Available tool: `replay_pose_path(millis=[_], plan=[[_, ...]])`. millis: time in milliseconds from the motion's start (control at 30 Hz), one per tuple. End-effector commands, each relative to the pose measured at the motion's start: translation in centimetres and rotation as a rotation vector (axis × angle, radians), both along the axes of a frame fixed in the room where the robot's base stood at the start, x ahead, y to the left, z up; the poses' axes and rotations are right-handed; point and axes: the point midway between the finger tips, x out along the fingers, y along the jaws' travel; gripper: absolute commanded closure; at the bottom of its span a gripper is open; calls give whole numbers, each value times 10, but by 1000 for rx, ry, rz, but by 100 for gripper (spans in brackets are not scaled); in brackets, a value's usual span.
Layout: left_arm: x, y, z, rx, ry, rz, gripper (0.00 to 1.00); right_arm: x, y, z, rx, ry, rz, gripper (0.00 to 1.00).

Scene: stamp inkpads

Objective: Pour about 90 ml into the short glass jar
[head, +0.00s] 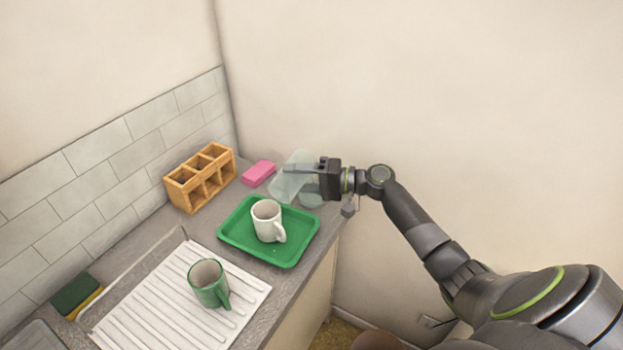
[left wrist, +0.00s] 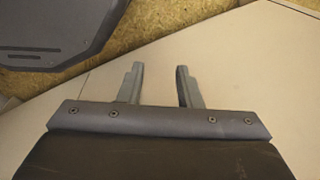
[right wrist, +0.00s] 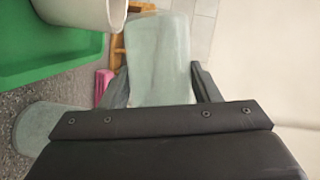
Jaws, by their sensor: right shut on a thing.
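My right gripper (head: 303,180) is shut on a clear, greenish glass vessel (head: 292,176), held tilted to the left above the counter's far right end. The held vessel also shows between the fingers in the right wrist view (right wrist: 160,60). A second glass piece (head: 312,198), seemingly the short glass jar, stands on the counter below the gripper, partly hidden by it. It also shows at the lower left of the right wrist view (right wrist: 42,125). I cannot make out any liquid level. My left gripper (left wrist: 160,80) is open and empty, seen only in the left wrist view.
A green tray (head: 287,254) holding a white mug (head: 266,218) lies left of the held vessel. A pink block (head: 258,173) and wooden rack (head: 199,180) stand near the wall. A green mug (head: 208,284) is on the white drainboard (head: 160,318); a sponge (head: 74,294) lies far left.

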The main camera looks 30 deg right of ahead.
Motion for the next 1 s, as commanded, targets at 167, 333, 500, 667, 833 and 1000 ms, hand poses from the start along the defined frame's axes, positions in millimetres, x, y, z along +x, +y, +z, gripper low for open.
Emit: replay_pose_path(millis=[167,333,500,667,833,1000], plan=[[0,0,-3,0,0,0,68,0,0,0,13,5,0,81],[0,0,-5,0,0,0,68,1,0,-1,24,12,0,81],[0,0,-7,0,0,0,68,1,-1,-1,34,17,0,81],[0,0,-9,0,0,0,68,1,-1,-1,46,23,0,81],[0,0,-10,0,0,0,68,1,-1,-2,59,30,0,81],[0,0,-12,0,-1,0,68,1,0,-2,71,37,0,81]])
